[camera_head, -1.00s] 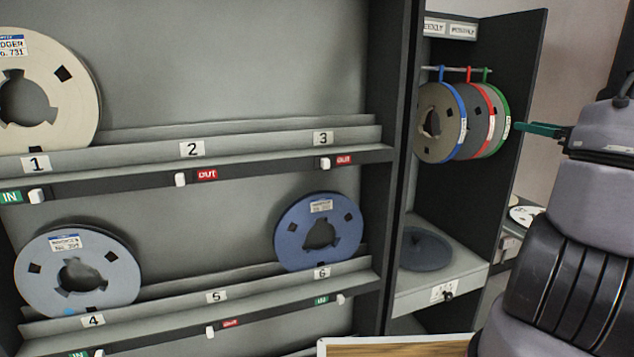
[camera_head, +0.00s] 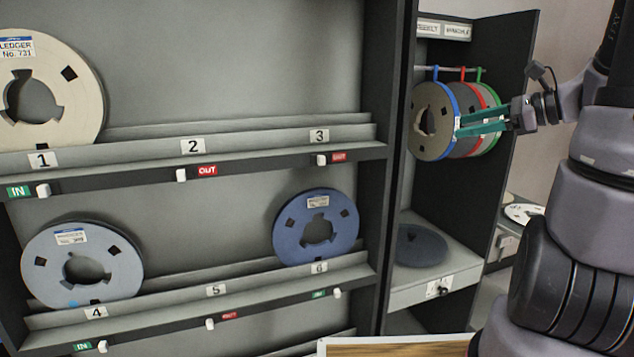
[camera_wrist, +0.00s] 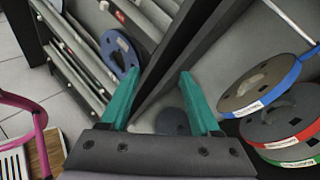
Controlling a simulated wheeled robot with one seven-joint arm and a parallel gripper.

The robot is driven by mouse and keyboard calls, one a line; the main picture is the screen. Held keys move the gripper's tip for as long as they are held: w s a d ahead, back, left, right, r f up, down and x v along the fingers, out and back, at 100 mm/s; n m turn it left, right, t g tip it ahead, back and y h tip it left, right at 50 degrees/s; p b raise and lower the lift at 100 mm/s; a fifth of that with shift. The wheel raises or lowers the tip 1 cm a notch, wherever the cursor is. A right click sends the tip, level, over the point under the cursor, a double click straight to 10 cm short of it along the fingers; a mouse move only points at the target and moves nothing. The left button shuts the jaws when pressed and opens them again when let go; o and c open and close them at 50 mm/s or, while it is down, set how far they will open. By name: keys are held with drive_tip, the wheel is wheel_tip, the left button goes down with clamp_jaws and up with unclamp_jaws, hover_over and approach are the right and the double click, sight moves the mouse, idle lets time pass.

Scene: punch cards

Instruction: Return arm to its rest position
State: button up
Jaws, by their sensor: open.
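My gripper (camera_head: 482,127) has green fingers and shows in front of the hanging reels in the head view. In the wrist view its two fingers (camera_wrist: 158,95) stand apart with nothing between them. The hanging reels have a blue rim (camera_head: 432,122), a red rim (camera_head: 487,97) and a green rim (camera_head: 497,144). In the wrist view the reels lie to the right of the fingers, apart from them. The head view does not show clearly how far the fingers are from the reels. My arm rises at the right of the head view.
The rack at left holds a cream reel (camera_head: 70,110) at slot 1, a pale blue-grey reel (camera_head: 122,262) at slot 4 and a blue reel (camera_head: 343,222) at slot 6. A dark disc (camera_head: 420,246) lies below the hanging reels. A pink frame (camera_wrist: 38,135) shows in the wrist view.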

drive_tip(key=s+a+r+n+g+h, duration=0.1)
drive_tip(key=s+a+n+h, duration=0.3)
drive_tip(key=s+n, duration=0.2)
drive_tip(key=s+a+r+n+g+h, duration=0.1)
drive_tip(key=s+a+n+h, duration=0.3)
drive_tip(key=n, duration=0.7)
drive_tip(key=shift+s+r+n+h, duration=0.3)
drive_tip(key=shift+s+r, duration=0.25)
drive_tip(key=shift+s, duration=0.65)
drive_tip(key=shift+d, duration=0.1)
